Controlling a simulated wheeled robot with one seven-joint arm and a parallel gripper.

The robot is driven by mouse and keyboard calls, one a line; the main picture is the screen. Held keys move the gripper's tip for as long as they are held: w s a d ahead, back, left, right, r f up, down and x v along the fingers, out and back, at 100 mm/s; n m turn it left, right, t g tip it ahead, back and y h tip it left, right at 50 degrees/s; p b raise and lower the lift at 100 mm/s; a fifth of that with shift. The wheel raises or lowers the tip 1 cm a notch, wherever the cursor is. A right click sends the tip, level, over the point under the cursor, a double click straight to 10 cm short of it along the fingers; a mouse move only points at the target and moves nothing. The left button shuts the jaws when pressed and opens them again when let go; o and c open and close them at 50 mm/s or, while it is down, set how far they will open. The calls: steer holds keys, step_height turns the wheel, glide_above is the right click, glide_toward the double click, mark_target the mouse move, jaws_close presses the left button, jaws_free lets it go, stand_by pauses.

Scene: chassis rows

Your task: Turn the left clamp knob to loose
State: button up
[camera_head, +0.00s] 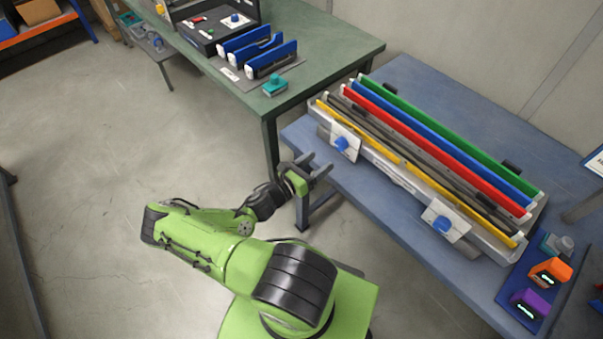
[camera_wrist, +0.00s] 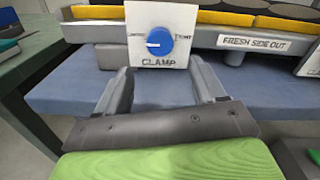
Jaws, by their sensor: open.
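The left clamp knob (camera_head: 342,143) is a blue round knob on a white plate at the left front of the chassis rack. In the wrist view the knob (camera_wrist: 159,42) sits on a white plate marked CLAMP (camera_wrist: 158,62), and its white pointer line points left, toward the label on the left side. My gripper (camera_head: 318,168) is open and empty, in front of and a little below the left clamp plate. In the wrist view its two fingers (camera_wrist: 164,85) stand apart below the knob and do not touch it.
The rack with yellow, red, blue and green rows (camera_head: 430,150) lies on a blue table (camera_head: 400,235). A second clamp knob (camera_head: 441,224) is at its right front. Orange (camera_head: 550,271) and purple (camera_head: 530,303) devices stand at the right. A green table (camera_head: 330,50) is behind left.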

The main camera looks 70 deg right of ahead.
steer(key=v, duration=0.7)
steer(key=shift+a, duration=0.35)
steer(key=shift+w, duration=0.15)
